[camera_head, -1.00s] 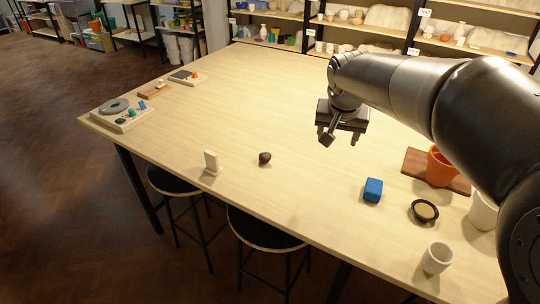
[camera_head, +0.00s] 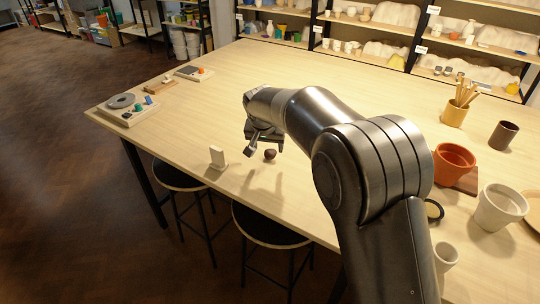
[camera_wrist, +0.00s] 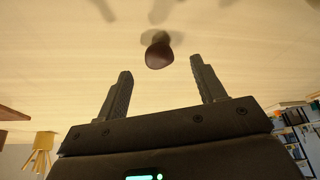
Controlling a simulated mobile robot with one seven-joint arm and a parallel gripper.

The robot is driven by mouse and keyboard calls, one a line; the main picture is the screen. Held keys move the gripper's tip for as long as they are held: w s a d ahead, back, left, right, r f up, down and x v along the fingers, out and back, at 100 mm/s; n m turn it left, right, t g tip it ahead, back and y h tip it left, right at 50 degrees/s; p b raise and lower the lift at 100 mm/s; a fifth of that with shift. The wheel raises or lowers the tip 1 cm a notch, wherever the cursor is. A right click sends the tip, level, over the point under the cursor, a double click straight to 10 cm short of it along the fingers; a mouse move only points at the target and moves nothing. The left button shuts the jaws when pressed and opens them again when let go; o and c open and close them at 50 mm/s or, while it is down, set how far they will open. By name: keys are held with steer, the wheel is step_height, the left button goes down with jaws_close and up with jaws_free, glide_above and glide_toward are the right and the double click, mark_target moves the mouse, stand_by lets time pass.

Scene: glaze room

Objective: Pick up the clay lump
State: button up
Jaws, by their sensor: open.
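The clay lump (camera_head: 270,154) is a small dark brown ball on the pale wooden table (camera_head: 290,75). In the head view it lies close by my gripper (camera_head: 264,146), just below and right of it. In the wrist view the lump (camera_wrist: 159,52) sits ahead of the two fingertips, roughly centred between them and apart from both. My gripper (camera_wrist: 160,75) is open and empty, its fingers spread wide.
A white upright block (camera_head: 217,158) stands left of the lump near the table's front edge. An orange pot (camera_head: 453,164), a white pot (camera_head: 498,208) and a brown cup (camera_head: 503,135) stand at the right. The table behind the lump is clear.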

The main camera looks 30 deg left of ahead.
mark_target(270, 152)
steer(key=x, duration=0.5)
steer(key=shift+w+f, duration=0.25)
steer(key=shift+w, duration=0.05)
steer(key=shift+c, duration=0.4)
steer(key=c, duration=1)
steer(key=shift+r, duration=0.15)
